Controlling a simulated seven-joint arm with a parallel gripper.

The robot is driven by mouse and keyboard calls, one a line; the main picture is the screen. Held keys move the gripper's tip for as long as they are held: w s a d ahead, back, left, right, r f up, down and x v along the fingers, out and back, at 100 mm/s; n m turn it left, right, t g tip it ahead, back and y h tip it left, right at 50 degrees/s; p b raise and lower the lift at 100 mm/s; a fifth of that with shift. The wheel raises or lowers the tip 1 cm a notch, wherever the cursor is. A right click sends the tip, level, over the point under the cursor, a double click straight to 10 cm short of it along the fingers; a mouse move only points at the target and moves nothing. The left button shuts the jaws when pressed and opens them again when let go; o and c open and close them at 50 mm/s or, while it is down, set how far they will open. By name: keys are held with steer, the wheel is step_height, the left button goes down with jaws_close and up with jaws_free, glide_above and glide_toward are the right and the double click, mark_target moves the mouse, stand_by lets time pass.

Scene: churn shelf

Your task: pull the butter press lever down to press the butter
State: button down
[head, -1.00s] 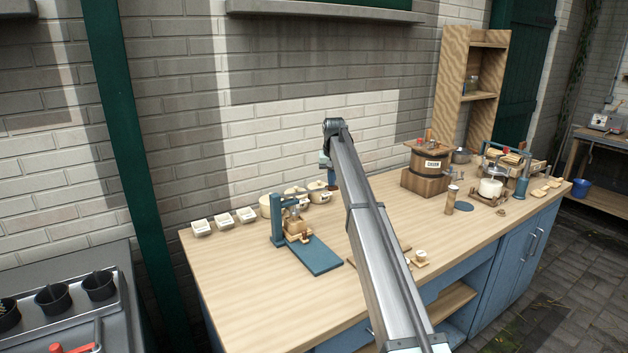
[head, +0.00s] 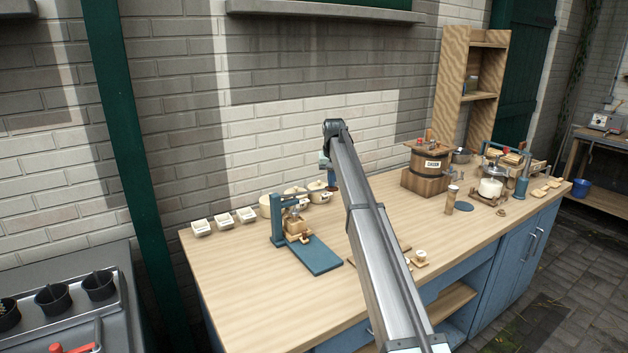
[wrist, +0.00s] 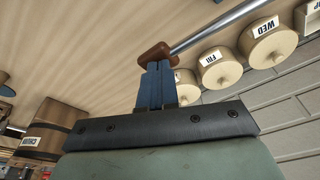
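The butter press (head: 276,228) stands on the left part of the bench, with a blue post, a blue base plate and a small wooden mould under the post's arm. Its steel lever (wrist: 222,24) ends in a brown handle (wrist: 155,52) in the wrist view. My gripper (wrist: 155,85) is shut, its two blue fingers side by side. The fingertips are at the brown handle and look to touch it; I cannot tell how firmly. In the head view my gripper (head: 331,178) is at the lever's right end, partly hidden by my arm.
Lidded pots with day labels (wrist: 268,42) stand behind the lever, close to the handle. Small white dishes (head: 223,221) sit at the back left. A wooden churn (head: 426,172) stands to the right. The bench front (head: 265,305) is clear.

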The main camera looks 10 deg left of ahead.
steer(key=shift+s+f, duration=0.1)
steer(key=shift+f, duration=0.35)
stand_by(1.0)
steer(key=w+v, duration=0.2)
steer(key=v, duration=1)
steer(key=shift+w+a+r, duration=0.3)
steer(key=shift+w+r, duration=0.05)
stand_by(0.8)
steer(key=shift+d+f, duration=0.1)
